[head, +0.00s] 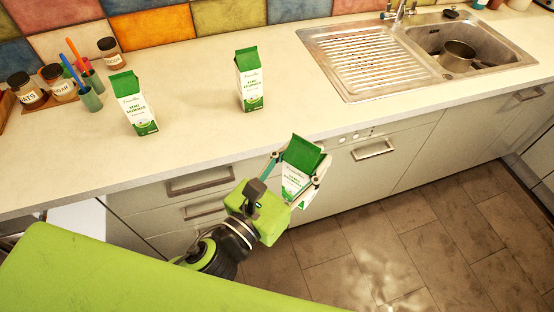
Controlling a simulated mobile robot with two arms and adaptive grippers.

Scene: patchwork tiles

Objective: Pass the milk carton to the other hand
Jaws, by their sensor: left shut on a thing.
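One green and white milk carton (303,153) is held in my left gripper (297,172), off the counter and in front of its edge. The gripper's fingers are shut on its sides, and the carton is tilted a little. Its lower part is partly hidden by the gripper. Two more cartons of the same look stand upright on the counter, one at the left (134,103) and one near the middle (249,79). My right gripper is not in view.
The pale counter (200,140) has free room around the standing cartons. Labelled jars (58,82) and cups with brushes (90,98) stand at the left. A sink with a pot (457,56) is at the upper right. Cabinet fronts with handles (373,149) lie below the counter.

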